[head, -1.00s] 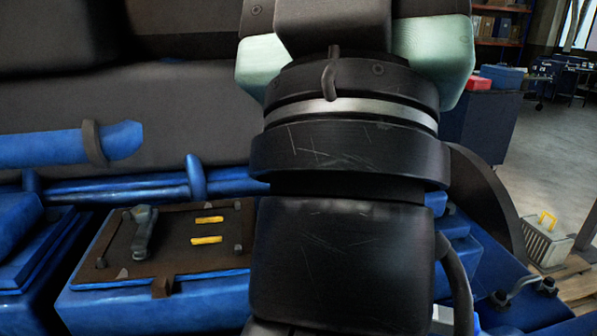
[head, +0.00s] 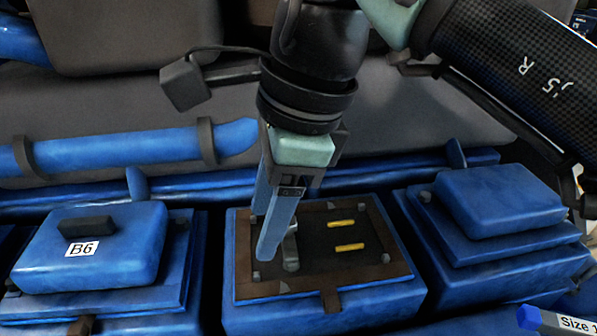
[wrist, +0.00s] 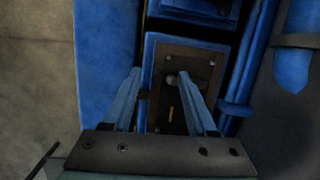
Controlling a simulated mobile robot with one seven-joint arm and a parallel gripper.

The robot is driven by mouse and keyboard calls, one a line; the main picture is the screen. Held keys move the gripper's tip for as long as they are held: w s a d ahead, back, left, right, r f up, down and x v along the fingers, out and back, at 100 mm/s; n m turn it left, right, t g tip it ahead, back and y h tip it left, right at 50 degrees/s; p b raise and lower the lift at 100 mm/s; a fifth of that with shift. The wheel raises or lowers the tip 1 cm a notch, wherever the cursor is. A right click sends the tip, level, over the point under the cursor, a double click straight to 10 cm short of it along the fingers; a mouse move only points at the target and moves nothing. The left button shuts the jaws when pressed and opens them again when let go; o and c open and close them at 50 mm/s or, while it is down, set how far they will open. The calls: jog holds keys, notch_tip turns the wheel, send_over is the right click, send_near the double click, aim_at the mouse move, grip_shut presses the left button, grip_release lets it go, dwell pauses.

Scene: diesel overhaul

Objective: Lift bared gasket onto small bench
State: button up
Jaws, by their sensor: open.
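The bared gasket (head: 325,292) is a flat brown frame lying on top of the middle blue housing (head: 350,310). A tab sticks out at its front, and two yellow strips and a grey metal part (head: 291,250) lie within its outline. My gripper (head: 266,232) has blue fingers pointing down above the left part of the gasket, hiding some of it. In the wrist view, the open fingers (wrist: 160,74) are spread over one end of the gasket (wrist: 160,48), with nothing seen held between them. I cannot tell how high they are. No small bench is recognisable.
A covered housing marked B6 (head: 95,240) stands on the left, and another covered one (head: 500,200) on the right. Blue pipes (head: 80,155) run behind. A blue-ended piece with a "Size 1" label (head: 529,317) is at lower right.

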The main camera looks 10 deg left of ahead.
jog(key=w+d+f+h, duration=0.1)
jog(key=d+h, duration=0.2)
jog(key=d, duration=0.5)
jog(key=p, duration=0.2)
send_over(333, 300)
jog(key=shift+m, duration=0.3)
jog(key=f, duration=0.6)
jog(key=shift+w+a+f, duration=0.1)
jog(key=shift+w+f, duration=0.15)
jog(key=shift+f, duration=0.05)
jog(key=f+p, duration=0.2)
jog(key=f, duration=0.1)
jog(key=f+p, duration=0.1)
jog(key=f, duration=0.1)
jog(key=shift+s, duration=0.25)
jog(key=shift+f, duration=0.35)
grip_shut()
